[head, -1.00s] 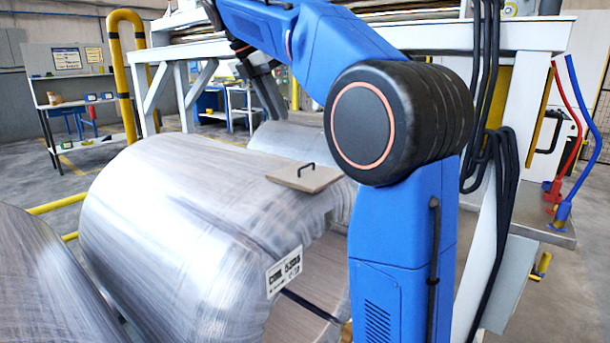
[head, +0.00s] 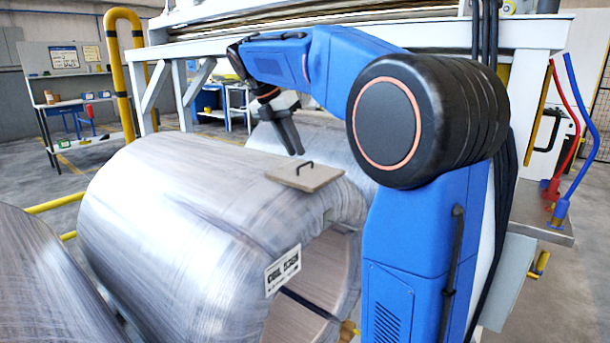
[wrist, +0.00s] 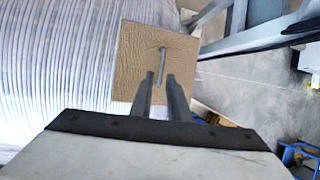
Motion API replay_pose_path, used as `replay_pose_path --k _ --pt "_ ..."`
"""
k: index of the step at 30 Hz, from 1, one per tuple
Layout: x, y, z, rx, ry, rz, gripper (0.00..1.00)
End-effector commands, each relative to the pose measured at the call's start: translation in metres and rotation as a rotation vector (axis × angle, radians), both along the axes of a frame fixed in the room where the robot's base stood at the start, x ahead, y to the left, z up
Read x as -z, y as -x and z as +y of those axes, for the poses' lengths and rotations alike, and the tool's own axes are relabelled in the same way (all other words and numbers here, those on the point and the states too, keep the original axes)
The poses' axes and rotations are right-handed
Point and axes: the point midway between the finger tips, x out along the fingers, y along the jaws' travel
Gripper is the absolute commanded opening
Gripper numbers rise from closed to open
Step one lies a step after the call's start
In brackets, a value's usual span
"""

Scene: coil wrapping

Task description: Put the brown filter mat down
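The brown filter mat (head: 322,181) lies flat on top of the large wrapped coil (head: 170,205), near its right end. It is a square tan pad with a dark bar handle (head: 305,165) standing up from its middle. The mat also shows in the wrist view (wrist: 133,50), with its handle (wrist: 161,66) pointing away from me. My gripper (head: 293,150) is just above and behind the mat in the head view. In the wrist view my gripper (wrist: 160,84) has two fingers with a gap between them. The handle appears beyond the fingertips, apparently not gripped.
A second wrapped coil (head: 35,285) is at the lower left, and another wrapped shape is behind the mat. A white frame (head: 540,36) crosses the back. A yellow bent pipe (head: 123,70) stands at the left. A label (head: 283,270) is on the coil's end.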

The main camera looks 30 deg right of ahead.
Motion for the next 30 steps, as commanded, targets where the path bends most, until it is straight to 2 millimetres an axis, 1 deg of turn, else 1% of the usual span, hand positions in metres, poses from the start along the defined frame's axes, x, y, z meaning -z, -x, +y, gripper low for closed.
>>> replay_pose_path --k 2,8,13,21,22,24,30 --pt "0.005 0.0 -0.003 0.0 0.0 0.0 0.16" --pt "0.027 0.002 -0.018 0.002 -0.001 0.003 0.16" --pt "0.042 0.002 -0.024 0.0 0.0 0.001 0.16" --pt "0.045 0.002 -0.026 0.0 0.001 0.0 0.16" --pt "0.045 0.002 -0.026 0.0 0.001 0.0 0.13" --pt "0.045 0.002 -0.026 0.0 0.001 0.0 0.0" --pt "0.045 0.002 -0.025 0.0 0.001 0.0 0.0"
